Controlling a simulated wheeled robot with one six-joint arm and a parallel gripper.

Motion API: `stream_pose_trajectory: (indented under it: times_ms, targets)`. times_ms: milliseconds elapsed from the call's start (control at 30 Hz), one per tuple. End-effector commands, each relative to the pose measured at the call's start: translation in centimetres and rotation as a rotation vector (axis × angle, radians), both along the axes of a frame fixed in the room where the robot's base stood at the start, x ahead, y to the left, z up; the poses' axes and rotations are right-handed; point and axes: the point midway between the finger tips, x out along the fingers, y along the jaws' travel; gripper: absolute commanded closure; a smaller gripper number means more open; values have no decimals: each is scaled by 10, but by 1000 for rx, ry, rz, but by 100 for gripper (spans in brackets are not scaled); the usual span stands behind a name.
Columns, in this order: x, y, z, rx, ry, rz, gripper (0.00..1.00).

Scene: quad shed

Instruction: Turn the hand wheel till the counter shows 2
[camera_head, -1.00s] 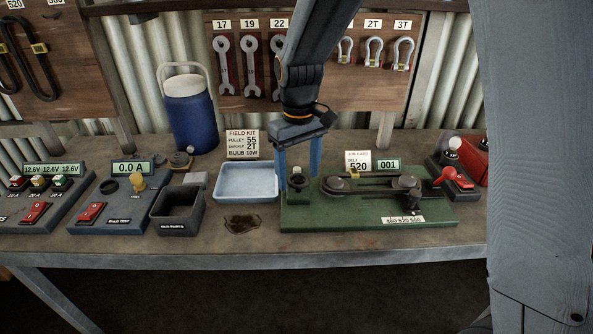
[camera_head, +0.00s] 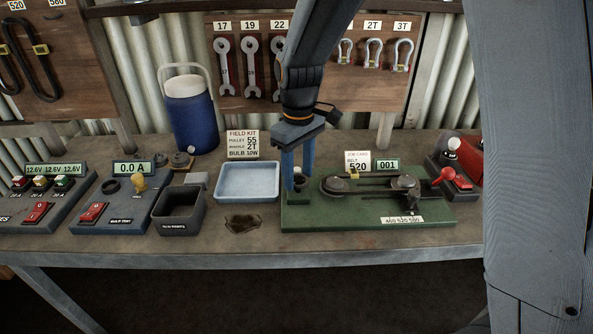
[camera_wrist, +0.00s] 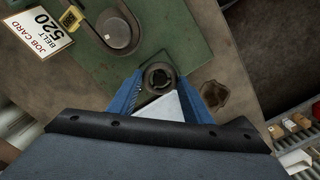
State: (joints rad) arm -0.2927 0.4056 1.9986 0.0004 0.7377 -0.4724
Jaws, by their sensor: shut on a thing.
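The green belt rig (camera_head: 330,217) stands on the bench, and its small counter (camera_head: 388,165) reads 001. The hand wheel (camera_head: 299,183), a small dark round knob, is at the rig's left end. My gripper (camera_head: 297,190) points down over it, with its blue fingers shut on it from both sides. In the wrist view the wheel's dark top (camera_wrist: 158,76) shows between the fingertips of my gripper (camera_wrist: 160,93). The fingers partly hide the wheel in the head view.
A belt runs over pulleys (camera_head: 340,187) right of the wheel, with a job card (camera_head: 358,161) reading 520 behind. A red-knobbed lever (camera_head: 446,174) is at the rig's right. A pale blue tray (camera_head: 246,196) and dark bin (camera_head: 178,226) stand to the left.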

Motion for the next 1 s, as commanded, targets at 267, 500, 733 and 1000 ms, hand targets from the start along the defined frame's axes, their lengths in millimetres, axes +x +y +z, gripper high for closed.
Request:
stream_pose_trajectory:
  times_ms: [267, 500, 733, 1000]
  targets:
    - [0, 0, 2, 1, -1, 249, 78]
    - [0, 0, 1, 1, -2, 437, 78]
    - [1, 0, 1, 1, -2, 559, 78]
    - [1, 0, 1, 0, -3, 625, 78]
